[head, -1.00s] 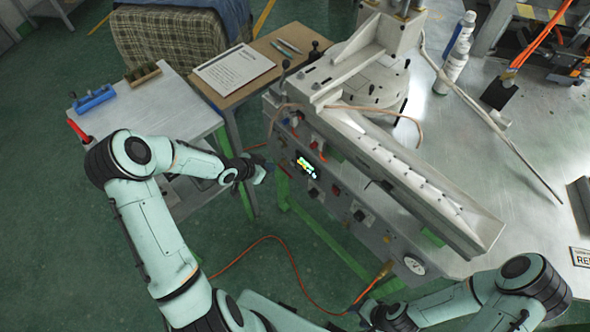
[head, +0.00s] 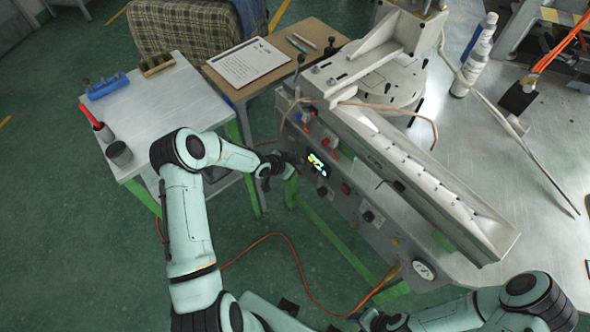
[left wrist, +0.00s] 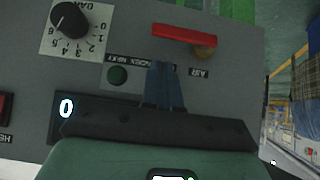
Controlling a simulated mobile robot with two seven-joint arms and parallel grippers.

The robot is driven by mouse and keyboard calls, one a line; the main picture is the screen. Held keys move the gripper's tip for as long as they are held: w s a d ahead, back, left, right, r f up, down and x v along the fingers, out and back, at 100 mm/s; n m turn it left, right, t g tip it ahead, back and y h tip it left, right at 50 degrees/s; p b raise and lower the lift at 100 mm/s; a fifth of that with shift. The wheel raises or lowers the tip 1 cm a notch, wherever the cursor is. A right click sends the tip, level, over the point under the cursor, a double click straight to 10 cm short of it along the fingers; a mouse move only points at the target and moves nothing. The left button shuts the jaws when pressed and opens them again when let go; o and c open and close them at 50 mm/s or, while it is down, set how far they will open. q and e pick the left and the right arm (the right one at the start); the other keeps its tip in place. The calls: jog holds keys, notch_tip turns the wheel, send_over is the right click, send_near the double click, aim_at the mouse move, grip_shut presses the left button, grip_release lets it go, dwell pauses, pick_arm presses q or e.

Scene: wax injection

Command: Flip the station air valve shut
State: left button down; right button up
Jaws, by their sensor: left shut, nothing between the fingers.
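The air valve's red lever (left wrist: 184,35) lies lengthwise along the top of the grey panel in the left wrist view, with a brass-coloured fitting (left wrist: 204,53) by its right end and a small label below. My left gripper's blue fingers (left wrist: 163,85) are shut and empty, just below the lever in that picture; contact cannot be told. In the head view my left gripper (head: 288,164) is at the left end of the station's front panel (head: 345,200); I cannot make out the valve there. My right gripper (head: 368,318) is at the bottom edge, its fingers unclear.
The panel carries a green button (left wrist: 117,75), a black dial (left wrist: 70,20) and a lit display (head: 317,165). A pressure gauge (head: 424,270) is at its right end. A side table (head: 165,105) stands left. An orange hose (head: 265,240) runs over the floor.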

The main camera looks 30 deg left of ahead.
pick_arm(q)
jog(key=shift+s+f, duration=0.1)
jog(key=shift+f, duration=1.25)
